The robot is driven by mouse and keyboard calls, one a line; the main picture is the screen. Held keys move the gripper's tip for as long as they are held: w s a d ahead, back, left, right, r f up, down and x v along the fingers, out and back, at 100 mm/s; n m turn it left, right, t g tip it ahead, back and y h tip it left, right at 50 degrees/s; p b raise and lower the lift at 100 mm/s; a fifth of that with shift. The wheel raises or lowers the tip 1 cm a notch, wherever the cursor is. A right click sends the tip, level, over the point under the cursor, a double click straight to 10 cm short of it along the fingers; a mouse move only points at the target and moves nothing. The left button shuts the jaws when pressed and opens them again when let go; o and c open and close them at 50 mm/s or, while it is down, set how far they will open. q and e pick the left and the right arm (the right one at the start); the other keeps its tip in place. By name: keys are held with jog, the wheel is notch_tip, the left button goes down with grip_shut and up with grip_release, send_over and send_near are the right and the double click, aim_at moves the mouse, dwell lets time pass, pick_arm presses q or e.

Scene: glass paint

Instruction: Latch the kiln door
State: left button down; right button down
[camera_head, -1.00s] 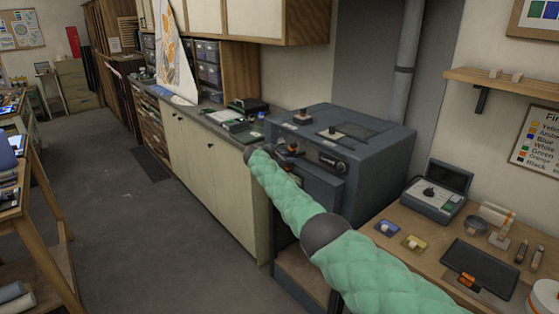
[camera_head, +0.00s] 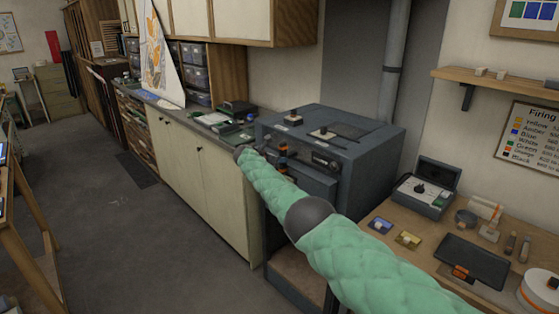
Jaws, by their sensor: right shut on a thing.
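The kiln (camera_head: 375,155) is a dark blue-grey box standing between the cabinets and the work table. Its front door (camera_head: 318,186) is partly behind my green-sleeved right arm; I cannot tell whether it is fully closed. My right gripper (camera_head: 282,158) is at the upper left of the kiln front. It is small and dark and seems shut on the orange-banded door handle (camera_head: 283,149), though the contact is partly hidden by my arm. A dark latch part (camera_head: 325,160) with a light round end shows to the right of it. My left gripper is not in view.
A wooden table (camera_head: 388,258) at the right holds a grey controller box (camera_head: 427,188), small blue and yellow pieces and a dark tablet. Cream cabinets (camera_head: 205,180) stand left of the kiln. The grey floor (camera_head: 110,230) is clear at left.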

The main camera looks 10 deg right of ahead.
jog(key=c, duration=1.2)
grip_release()
jog(key=shift+a+f, duration=0.1)
jog(key=shift+f, duration=0.05)
jog(key=shift+c, duration=0.2)
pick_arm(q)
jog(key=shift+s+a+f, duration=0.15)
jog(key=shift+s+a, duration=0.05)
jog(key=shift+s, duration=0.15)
